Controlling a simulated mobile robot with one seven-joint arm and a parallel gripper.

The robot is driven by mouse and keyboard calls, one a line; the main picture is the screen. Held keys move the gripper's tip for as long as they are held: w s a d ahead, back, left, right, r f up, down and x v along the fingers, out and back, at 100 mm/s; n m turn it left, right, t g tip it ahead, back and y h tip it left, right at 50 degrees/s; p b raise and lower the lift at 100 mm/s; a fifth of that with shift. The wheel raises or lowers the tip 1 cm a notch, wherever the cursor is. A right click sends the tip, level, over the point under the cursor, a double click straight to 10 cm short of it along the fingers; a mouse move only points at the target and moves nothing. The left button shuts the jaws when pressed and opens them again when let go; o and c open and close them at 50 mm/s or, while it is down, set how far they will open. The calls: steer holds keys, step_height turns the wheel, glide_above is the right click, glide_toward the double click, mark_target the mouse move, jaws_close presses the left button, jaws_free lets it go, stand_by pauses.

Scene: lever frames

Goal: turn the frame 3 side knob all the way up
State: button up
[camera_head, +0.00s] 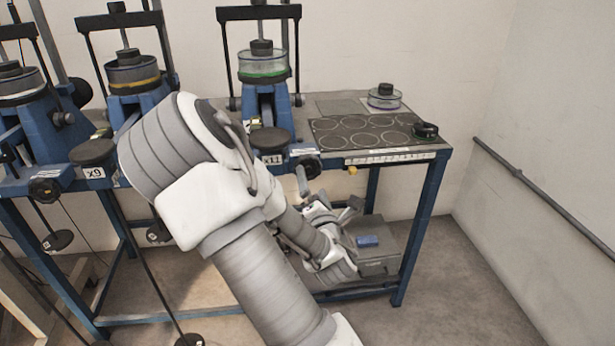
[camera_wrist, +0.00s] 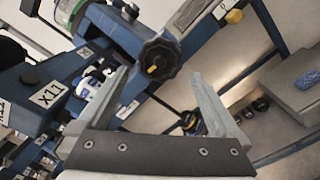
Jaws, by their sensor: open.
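The rightmost blue lever frame (camera_head: 268,110) carries a white x11 label (camera_head: 272,159); no frame number is readable. A black lobed knob (camera_head: 306,166) is at its lower right, on the front edge of the table. My arm hides part of this frame's lower front.
Two similar frames stand to the left, one labelled x9 (camera_head: 94,172). A dark panel with circles (camera_head: 365,133) covers the table's right side. A small yellow part (camera_head: 352,170) hangs under the edge right of the knob. A grey box (camera_head: 378,250) sits below.

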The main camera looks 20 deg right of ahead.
mark_target(308, 170)
steer(key=x, duration=0.7)
steer(key=shift+w+d, duration=0.1)
steer(key=shift+w, duration=0.2)
steer(key=shift+c, duration=0.7)
steer(key=shift+f, duration=0.1)
jaws_close()
